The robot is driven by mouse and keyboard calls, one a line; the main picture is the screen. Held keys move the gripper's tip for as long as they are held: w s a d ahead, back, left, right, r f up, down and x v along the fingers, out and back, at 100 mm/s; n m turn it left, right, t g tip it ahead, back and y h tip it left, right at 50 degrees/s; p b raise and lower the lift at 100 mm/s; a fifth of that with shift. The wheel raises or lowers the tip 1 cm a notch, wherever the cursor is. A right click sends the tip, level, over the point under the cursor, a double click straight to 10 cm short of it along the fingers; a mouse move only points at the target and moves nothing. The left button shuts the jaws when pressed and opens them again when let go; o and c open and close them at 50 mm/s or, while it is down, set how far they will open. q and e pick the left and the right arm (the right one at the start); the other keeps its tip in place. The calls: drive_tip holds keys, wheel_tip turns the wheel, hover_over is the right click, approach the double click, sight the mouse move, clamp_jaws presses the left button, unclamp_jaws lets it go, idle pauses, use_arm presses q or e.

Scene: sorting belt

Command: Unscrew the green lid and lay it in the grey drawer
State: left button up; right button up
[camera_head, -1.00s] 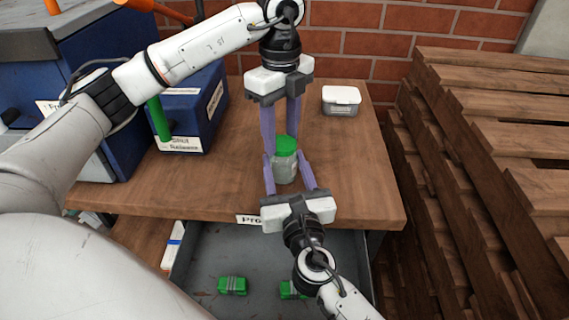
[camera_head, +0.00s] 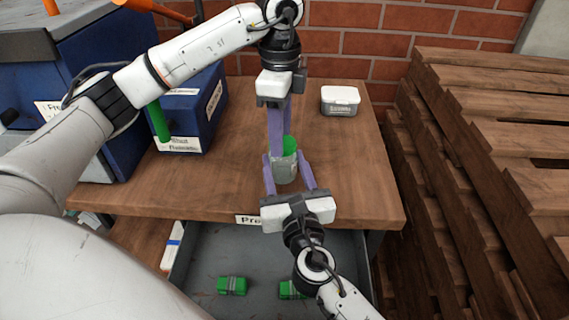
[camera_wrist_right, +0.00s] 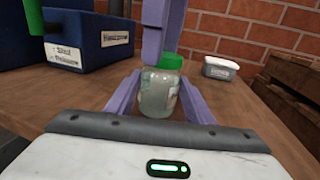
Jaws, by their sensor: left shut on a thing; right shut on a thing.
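A clear jar (camera_head: 284,171) with a green lid (camera_head: 289,146) stands upright on the wooden table. It also shows in the right wrist view, the jar (camera_wrist_right: 158,95) with the lid (camera_wrist_right: 170,61) on top. My left gripper (camera_head: 281,148) reaches down from above and is shut on the green lid, hiding part of it. My right gripper (camera_head: 290,174) comes from the front and is shut around the jar's body. The grey drawer (camera_head: 262,260) is open below the table's front edge, with green-and-grey blocks (camera_head: 231,286) lying in it.
A white-lidded grey box (camera_head: 340,100) stands at the table's back right. Blue bins (camera_head: 190,115) stand at the left. Wooden pallets (camera_head: 480,150) are stacked at the right. The table right of the jar is clear.

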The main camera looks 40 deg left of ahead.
use_arm(q)
drive_tip(key=n, duration=0.4)
drive_tip(key=shift+w+a+r, duration=0.1)
drive_tip(key=shift+w, duration=0.15)
drive_tip(key=o, duration=1.1)
drive_tip(key=shift+o, duration=1.4)
drive_tip(key=shift+s, duration=0.1)
